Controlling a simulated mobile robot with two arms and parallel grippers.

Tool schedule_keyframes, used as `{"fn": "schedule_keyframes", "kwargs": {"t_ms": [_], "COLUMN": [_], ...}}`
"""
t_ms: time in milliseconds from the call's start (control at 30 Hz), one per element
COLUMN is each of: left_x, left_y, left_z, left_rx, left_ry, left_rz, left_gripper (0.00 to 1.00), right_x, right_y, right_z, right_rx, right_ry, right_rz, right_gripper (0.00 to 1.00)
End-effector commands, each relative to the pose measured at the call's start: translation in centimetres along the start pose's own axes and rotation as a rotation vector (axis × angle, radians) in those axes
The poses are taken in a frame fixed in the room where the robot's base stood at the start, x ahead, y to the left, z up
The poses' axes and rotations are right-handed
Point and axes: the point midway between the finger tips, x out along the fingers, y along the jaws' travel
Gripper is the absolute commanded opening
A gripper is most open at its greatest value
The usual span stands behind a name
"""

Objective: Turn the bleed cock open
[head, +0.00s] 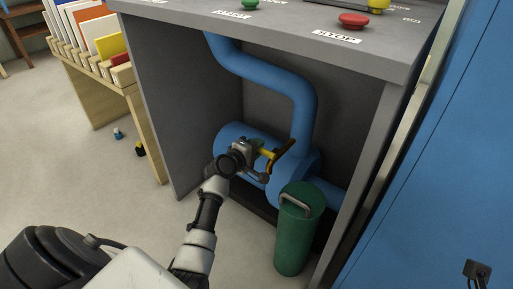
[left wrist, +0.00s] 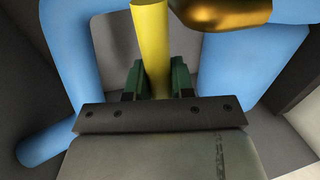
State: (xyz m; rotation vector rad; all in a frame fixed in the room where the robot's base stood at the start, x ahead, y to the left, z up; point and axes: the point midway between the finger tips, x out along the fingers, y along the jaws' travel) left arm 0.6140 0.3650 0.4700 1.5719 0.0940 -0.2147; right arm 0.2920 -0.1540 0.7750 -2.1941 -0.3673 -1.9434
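The bleed cock's yellow lever (head: 265,153) shows at the blue pump body under the console, partly hidden by my left gripper (head: 258,163). In the left wrist view the yellow lever (left wrist: 153,40) runs up between the green fingertips of the left gripper (left wrist: 156,80). The fingers lie close against it on both sides, with no clear gap. A brass-coloured part (left wrist: 220,12) is beside the lever, apart from the fingers. My right gripper is not in view.
A blue pipe (head: 300,95) bends down to the pump inside the grey cabinet (head: 170,100). A green canister (head: 296,235) with a handle stands close in front, right of the gripper. A red stop button (head: 353,20) is on the console top. A blue wall (head: 450,150) is at right.

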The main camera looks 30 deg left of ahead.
Motion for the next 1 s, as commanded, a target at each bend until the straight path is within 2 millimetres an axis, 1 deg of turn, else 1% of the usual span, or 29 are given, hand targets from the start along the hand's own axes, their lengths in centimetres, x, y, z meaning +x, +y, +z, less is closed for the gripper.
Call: {"fn": "schedule_keyframes", "kwargs": {"t_ms": [33,67,367,567,633,700,867,1000], "left_x": [0.0,0.0,0.0,-0.1,-0.2,-0.3,-0.5,-0.6], "left_y": [-0.1,-0.1,0.0,0.5,0.7,1.1,1.9,2.6], "left_z": [0.0,0.0,0.0,0.1,0.1,0.1,0.3,0.6], "left_rx": [0.000,0.000,0.010,0.073,0.113,0.161,0.297,0.427], "left_ry": [0.000,0.000,0.001,0.013,0.020,0.030,0.055,0.080], "left_rz": [-0.001,-0.001,-0.002,-0.004,-0.004,-0.004,-0.004,-0.005], "left_gripper": [0.02,0.00,0.00,0.00,0.00,0.00,0.00,0.00], "right_x": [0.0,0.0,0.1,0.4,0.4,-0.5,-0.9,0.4], "right_y": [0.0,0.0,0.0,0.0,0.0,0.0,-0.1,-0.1], "right_z": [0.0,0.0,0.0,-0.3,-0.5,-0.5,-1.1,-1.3], "right_rx": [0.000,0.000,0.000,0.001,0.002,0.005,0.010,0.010], "right_ry": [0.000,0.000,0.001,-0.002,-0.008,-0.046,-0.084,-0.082], "right_rz": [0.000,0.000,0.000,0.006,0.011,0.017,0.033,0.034], "right_gripper": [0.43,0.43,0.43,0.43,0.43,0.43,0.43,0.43]}}
